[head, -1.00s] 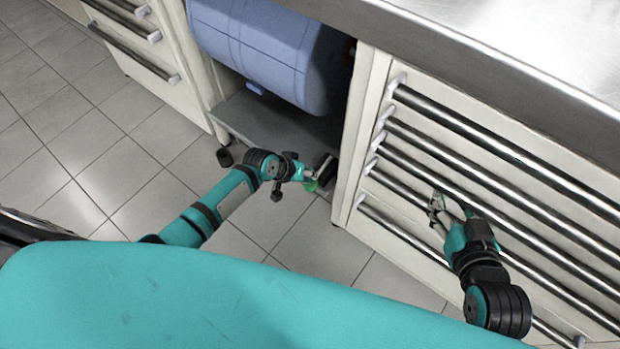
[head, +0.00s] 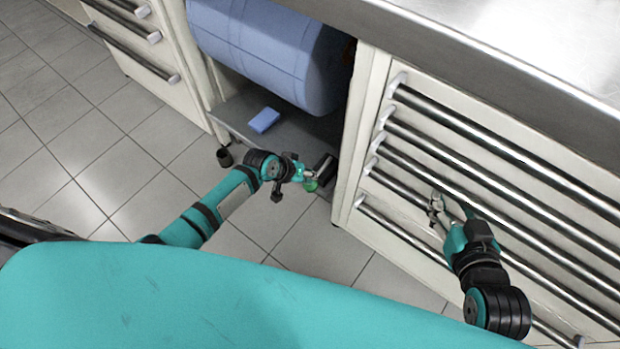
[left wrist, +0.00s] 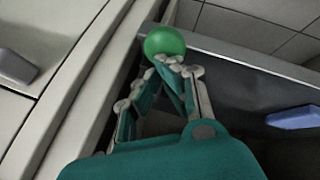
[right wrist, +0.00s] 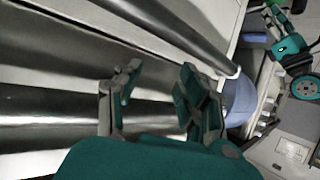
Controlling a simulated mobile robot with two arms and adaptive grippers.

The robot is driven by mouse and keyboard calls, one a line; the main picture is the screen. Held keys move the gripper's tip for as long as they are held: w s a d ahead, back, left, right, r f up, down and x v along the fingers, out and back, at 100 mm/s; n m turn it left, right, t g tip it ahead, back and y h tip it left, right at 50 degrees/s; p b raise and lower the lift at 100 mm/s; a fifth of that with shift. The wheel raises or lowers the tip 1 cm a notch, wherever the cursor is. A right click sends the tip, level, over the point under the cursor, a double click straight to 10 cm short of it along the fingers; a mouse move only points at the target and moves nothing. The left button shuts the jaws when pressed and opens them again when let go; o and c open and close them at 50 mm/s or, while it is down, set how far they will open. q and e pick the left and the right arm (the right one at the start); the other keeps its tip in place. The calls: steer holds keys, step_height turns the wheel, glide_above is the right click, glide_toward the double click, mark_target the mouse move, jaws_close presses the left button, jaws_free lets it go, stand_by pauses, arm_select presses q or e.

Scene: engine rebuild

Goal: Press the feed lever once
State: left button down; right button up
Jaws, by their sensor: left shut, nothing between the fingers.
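The feed lever's green ball knob (head: 311,185) shows low beside the right-hand cabinet, at the edge of the grey shelf. It also shows in the left wrist view (left wrist: 165,41). My left gripper (head: 307,174) is shut and empty. Its fingertips (left wrist: 172,64) are at the knob's near side and seem to touch it. The lever's arm is mostly hidden. A blue drum (head: 262,50) hangs above the shelf. A small blue block (head: 264,120) lies flat on the shelf below it. My right gripper (head: 438,207) is open and empty in front of the drawer handles.
The right cabinet has several long metal bar handles (head: 480,180) close to my right gripper. A steel worktop (head: 530,50) overhangs above. A grey shelf (head: 235,107) lies under the drum, with a dark caster (head: 225,157) below. The tiled floor (head: 110,165) on the left is clear.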

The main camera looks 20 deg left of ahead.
arm_select(q)
steer(key=shift+s, duration=0.1)
arm_select(e)
steer(key=shift+r, duration=0.1)
steer(key=shift+w+r, duration=0.2)
steer(key=shift+r, duration=0.3)
arm_select(q)
steer(key=shift+r+p, duration=0.35)
steer(key=shift+p, duration=0.1)
steer(key=shift+a+r, duration=0.1)
steer(key=shift+r, duration=0.2)
steer(key=shift+r+p, duration=0.25)
steer(key=shift+p, duration=0.3)
steer(key=shift+r+p, duration=0.35)
steer(key=shift+p, duration=0.1)
steer(key=shift+r+p, duration=0.7)
steer(key=shift+p, duration=0.05)
arm_select(e)
steer(key=s+d+f+g+h, duration=0.1)
steer(key=s+d+f+g, duration=0.1)
steer(key=s+f+g, duration=0.2)
steer(key=s+d+f+g+h, duration=0.1)
steer(key=s+g, duration=0.4)
steer(key=s, duration=0.5)
step_height(320, 180, down, 3)
steer(key=shift+d+r+m, duration=0.1)
steer(key=shift+d+m, duration=0.2)
steer(key=shift+d, duration=0.6)
